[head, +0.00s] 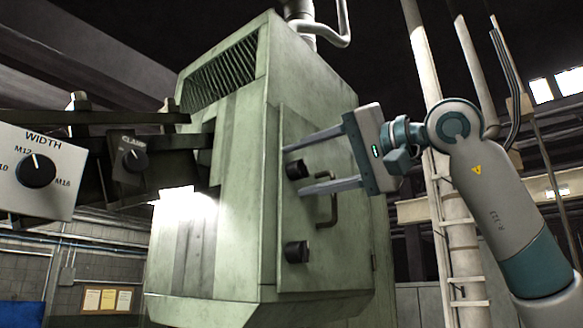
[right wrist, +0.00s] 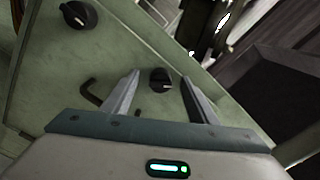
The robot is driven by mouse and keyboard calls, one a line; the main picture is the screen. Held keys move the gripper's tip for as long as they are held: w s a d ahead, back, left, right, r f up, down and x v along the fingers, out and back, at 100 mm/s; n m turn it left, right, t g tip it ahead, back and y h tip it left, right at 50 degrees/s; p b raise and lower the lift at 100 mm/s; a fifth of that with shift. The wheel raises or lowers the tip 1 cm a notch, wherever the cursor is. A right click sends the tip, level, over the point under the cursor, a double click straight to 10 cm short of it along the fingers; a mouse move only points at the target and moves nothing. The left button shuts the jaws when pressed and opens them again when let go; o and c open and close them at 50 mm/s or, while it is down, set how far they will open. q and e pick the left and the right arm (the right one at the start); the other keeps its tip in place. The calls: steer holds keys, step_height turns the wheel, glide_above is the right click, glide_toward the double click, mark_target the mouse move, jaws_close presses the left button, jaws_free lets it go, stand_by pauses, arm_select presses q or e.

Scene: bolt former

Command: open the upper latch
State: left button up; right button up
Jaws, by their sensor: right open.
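The upper latch (head: 296,169) is a dark round knob on the green cabinet's door (head: 310,110) in the head view. My right gripper (head: 292,166) is open in front of it, one finger above the latch and one below. In the right wrist view the upper latch (right wrist: 160,79) shows between the spread fingertips of my right gripper (right wrist: 160,76). No contact is visible, and the remaining gap is hard to judge. The lower latch (head: 296,252) is a similar dark knob; it also shows in the right wrist view (right wrist: 76,14). The door looks shut. My left gripper is not in view.
A bent handle (head: 333,210) sticks out of the door between the latches, close to my lower finger. Pipes (head: 430,60) rise behind my right arm.

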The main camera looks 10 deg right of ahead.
steer(key=shift+r+n, duration=0.1)
steer(key=shift+n, duration=0.5)
steer(key=n, duration=0.4)
steer(key=shift+c, duration=0.3)
